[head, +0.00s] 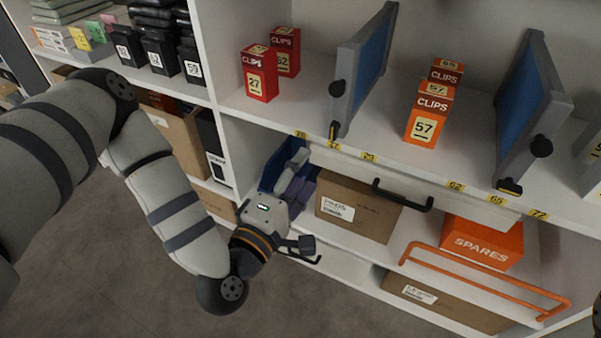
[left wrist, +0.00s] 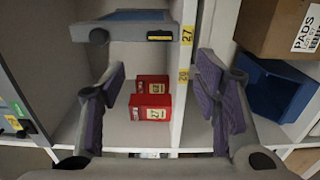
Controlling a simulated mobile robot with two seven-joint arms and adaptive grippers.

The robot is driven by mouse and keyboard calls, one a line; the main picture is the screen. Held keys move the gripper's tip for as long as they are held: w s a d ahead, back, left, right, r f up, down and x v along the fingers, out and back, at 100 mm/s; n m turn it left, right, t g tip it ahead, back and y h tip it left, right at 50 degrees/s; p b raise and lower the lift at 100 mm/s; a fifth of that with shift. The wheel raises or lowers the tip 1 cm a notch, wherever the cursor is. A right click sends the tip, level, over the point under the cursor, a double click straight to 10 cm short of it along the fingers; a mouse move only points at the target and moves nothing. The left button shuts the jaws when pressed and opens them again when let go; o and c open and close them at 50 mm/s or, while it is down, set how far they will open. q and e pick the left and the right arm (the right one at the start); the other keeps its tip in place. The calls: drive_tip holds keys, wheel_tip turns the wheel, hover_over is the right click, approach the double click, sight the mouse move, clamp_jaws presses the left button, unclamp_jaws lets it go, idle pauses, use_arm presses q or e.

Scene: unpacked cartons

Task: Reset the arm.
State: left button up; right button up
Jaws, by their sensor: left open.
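My left gripper (head: 293,180) is at the shelf front, near the upright divider and beside a blue bin (head: 270,170). Its purple-padded fingers are apart with nothing between them; they also show open in the left wrist view (left wrist: 160,80). My left arm reaches in from the left, bent down at the elbow and up to the hand. In the left wrist view, red boxes (left wrist: 152,107) stand on a shelf beyond the fingers, apart from them. My right gripper is not in view.
Red clips boxes (head: 259,73), an orange clips box (head: 429,113) and blue-faced panels (head: 365,60) stand on the upper shelf. Below are a brown carton (head: 365,208), an orange spares box (head: 482,243) and an orange rail (head: 480,277). Open floor (head: 110,270) lies at lower left.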

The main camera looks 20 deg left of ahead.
use_arm(q)
drive_tip(key=shift+d, duration=0.1)
idle(0.3)
drive_tip(key=s+d+f+m+g+h+p, duration=0.25)
drive_tip(key=s+f+m+g, duration=0.35)
drive_tip(key=s, duration=0.4)
drive_tip(key=s+d+f+m+g+h+p, duration=0.1)
drive_tip(key=s+d+f+m+g+p, duration=0.15)
drive_tip(key=s+f+m+g, duration=0.5)
drive_tip(key=s+a+r+m+g+y+p, duration=0.1)
drive_tip(key=s+a, duration=0.4)
drive_tip(key=s, duration=0.6)
drive_tip(key=s+a+m+g+y+p, duration=0.1)
drive_tip(key=s+a+m+g+y, duration=0.2)
drive_tip(key=s+g, duration=0.3)
drive_tip(key=s+a, duration=0.1)
drive_tip(key=s, duration=0.3)
drive_tip(key=shift+s+a+r+p, duration=0.3)
drive_tip(key=shift+s+a+r, duration=0.05)
drive_tip(key=shift+s+a, duration=0.05)
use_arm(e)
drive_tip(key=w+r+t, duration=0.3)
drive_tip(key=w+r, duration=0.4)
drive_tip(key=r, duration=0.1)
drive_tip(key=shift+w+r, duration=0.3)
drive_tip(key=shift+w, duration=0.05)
